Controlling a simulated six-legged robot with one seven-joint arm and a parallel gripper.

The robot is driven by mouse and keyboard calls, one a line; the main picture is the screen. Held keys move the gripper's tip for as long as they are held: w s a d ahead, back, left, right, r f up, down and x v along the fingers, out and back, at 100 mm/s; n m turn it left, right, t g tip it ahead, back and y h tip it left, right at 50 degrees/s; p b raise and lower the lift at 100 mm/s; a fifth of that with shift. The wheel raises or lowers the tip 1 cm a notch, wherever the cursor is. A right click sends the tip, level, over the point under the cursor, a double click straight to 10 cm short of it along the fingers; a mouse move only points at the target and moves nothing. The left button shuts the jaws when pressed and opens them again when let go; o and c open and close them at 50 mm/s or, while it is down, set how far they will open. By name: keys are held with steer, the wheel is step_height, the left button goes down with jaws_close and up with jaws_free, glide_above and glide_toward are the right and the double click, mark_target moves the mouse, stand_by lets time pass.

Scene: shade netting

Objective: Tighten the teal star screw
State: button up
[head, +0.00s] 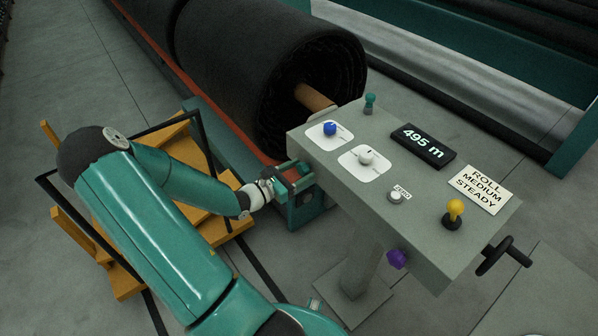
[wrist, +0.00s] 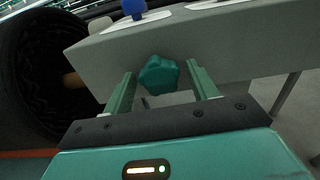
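The teal star screw (wrist: 158,74) sits on the grey side face of the console, centred in the wrist view. My gripper (wrist: 159,84) is open, with one finger on each side of the screw. Gaps show between the screw and both fingers, so neither appears to touch it. I cannot tell how far the fingertips reach along it. In the head view my gripper (head: 296,178) is at the console's left end, and I cannot pick the screw out from it there.
A netting roll (head: 255,70) stands behind.

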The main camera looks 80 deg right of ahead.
mark_target(300, 171)
steer(key=shift+w, duration=0.1)
steer(key=shift+v, duration=2.4)
steer(key=o, duration=0.6)
steer(key=v, duration=1.4)
